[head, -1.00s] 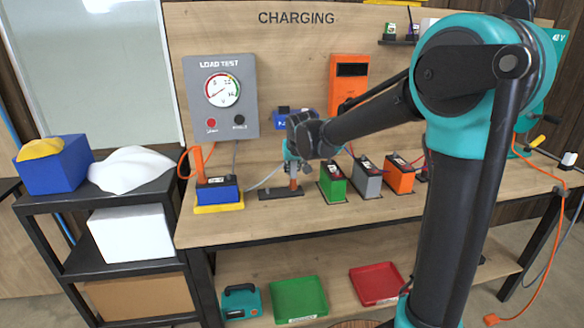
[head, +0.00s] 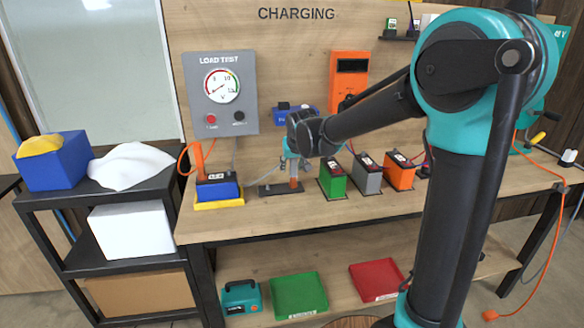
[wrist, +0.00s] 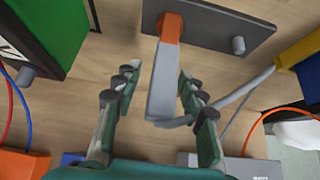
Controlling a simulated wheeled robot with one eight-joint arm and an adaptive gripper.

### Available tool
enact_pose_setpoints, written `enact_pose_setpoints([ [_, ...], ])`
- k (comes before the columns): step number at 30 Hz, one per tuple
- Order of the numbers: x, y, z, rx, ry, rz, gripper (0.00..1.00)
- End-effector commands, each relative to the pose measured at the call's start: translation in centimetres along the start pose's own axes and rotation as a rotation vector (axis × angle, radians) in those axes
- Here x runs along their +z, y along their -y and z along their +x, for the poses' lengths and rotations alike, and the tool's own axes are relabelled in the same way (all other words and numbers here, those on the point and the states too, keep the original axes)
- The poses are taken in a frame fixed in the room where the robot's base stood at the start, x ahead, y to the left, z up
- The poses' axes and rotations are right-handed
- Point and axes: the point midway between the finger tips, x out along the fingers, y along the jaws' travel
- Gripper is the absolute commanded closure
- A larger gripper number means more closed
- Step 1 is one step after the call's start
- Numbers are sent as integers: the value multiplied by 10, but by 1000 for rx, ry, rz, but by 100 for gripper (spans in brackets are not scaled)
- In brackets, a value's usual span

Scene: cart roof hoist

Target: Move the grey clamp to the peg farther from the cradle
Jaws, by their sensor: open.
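The grey clamp (wrist: 165,82), with an orange end, stands at one end of the dark two-peg base (wrist: 208,22). It is at the end farther from the yellow cradle (wrist: 302,64); the peg under it is hidden. The other peg (wrist: 238,45), nearer the cradle, is bare. A grey cable runs from the clamp. My gripper (wrist: 155,88) is open, with fingers on both sides of the clamp and visible gaps. In the head view, my gripper (head: 294,168) is over the right end of the base (head: 268,190), left of the green battery.
A blue battery (head: 218,191) sits in the cradle with an orange clamp (head: 198,160) at it. Green (head: 333,180), grey (head: 367,179) and orange (head: 400,176) batteries stand to the right. The load test panel (head: 220,95) is behind. The bench front is clear.

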Motion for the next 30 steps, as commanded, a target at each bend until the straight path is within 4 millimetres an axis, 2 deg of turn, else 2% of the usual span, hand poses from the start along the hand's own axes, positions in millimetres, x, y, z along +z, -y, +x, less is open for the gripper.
enact_pose_setpoints([
  [5, 1, 0, -26, -1, 0, -1, 59],
  [12, 1, 0, -72, 0, 0, 0, 59],
  [18, 1, 0, -101, 0, 0, -1, 59],
  [24, 1, 0, -113, 0, 0, -1, 59],
  [30, 0, 0, -114, 0, 0, 0, 59],
])
